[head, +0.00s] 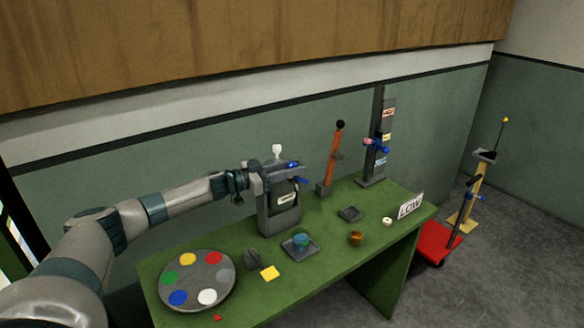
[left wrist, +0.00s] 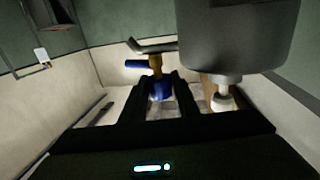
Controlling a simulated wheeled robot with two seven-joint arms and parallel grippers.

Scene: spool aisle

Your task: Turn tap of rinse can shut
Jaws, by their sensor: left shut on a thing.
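The rinse can (head: 280,214) appears to be the grey upright container with a white label, at the back of the green table. A white knob stands on top of it. Blue tap parts (head: 301,181) show at its upper right side. My left gripper (head: 277,166) reaches across from the left at the can's top. In the left wrist view my left gripper (left wrist: 160,92) is shut on the blue tap part (left wrist: 159,90), below a brass-coloured stem (left wrist: 155,66) with a blue bar. The grey body beside it (left wrist: 235,35) seems to be the can. My right gripper is out of view.
The green table (head: 320,258) holds a round palette (head: 196,278) with coloured discs, a blue-green cup on a tray, an amber pot, an orange lever (head: 334,158) and a "LOW" sign (head: 411,205). A red cart (head: 437,240) stands beyond the right end. A wall runs behind.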

